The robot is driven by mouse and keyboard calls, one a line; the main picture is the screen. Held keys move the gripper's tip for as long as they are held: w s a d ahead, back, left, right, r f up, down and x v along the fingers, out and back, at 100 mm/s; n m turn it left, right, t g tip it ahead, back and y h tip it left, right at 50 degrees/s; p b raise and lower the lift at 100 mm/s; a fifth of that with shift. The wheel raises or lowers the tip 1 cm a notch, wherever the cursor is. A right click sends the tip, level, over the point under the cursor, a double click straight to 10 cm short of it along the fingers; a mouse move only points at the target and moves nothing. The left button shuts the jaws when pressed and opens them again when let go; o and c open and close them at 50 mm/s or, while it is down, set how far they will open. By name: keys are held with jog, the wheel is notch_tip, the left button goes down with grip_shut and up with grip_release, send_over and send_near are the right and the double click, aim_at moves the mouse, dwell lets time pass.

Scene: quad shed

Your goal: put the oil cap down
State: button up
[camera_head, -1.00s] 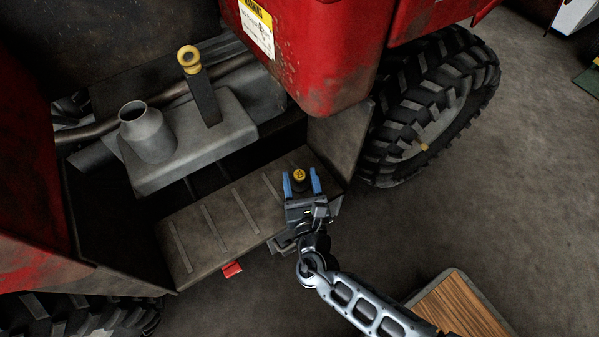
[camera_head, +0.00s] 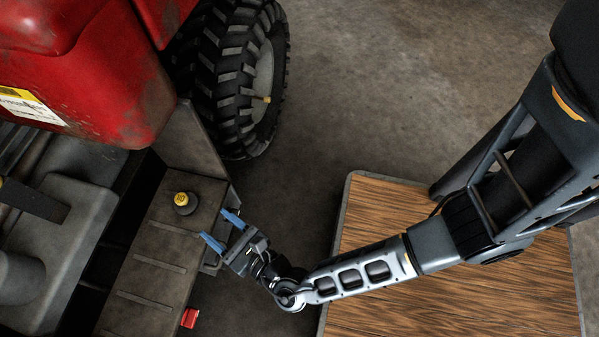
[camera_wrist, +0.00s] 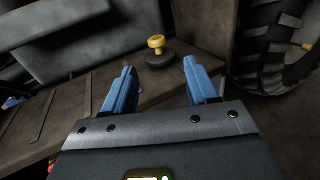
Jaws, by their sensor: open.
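The oil cap (camera_head: 184,201), yellow on top with a dark round base, stands upright on the ribbed metal footwell floor (camera_head: 155,262) of the red vehicle. In the wrist view the oil cap (camera_wrist: 156,46) sits beyond the fingertips, roughly between them and apart from both. My gripper (camera_head: 222,229) is to the right of the cap in the head view, with its two blue fingers spread and nothing between them. The wrist view shows my gripper (camera_wrist: 157,68) open and empty as well.
A grey engine housing (camera_head: 75,215) lies left of the footwell. A red body panel (camera_head: 105,80) and a large black tyre (camera_head: 232,75) stand beyond it. A wood-topped surface (camera_head: 420,275) is at lower right. A small red tab (camera_head: 190,318) sticks out at the footwell edge.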

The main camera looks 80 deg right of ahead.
jog(key=s+d+f+m+g+y, duration=0.1)
jog(key=s+d+f+m+g, duration=0.25)
jog(key=s+m, duration=0.45)
jog(key=s+r+m+g+y, duration=0.35)
jog(key=s+m, duration=0.35)
jog(key=s, duration=0.3)
jog(key=s+r+m+t+y, duration=0.1)
jog(key=s+r+m+t, duration=0.1)
jog(key=r+m, duration=0.6)
jog(key=s+r+m+t+y, duration=0.1)
jog(key=r+m+t, duration=0.3)
jog(key=r, duration=1.5)
jog(key=s+d+m, duration=0.1)
jog(key=m, duration=0.3)
jog(key=shift+y, duration=0.35)
jog(key=shift+r, duration=0.1)
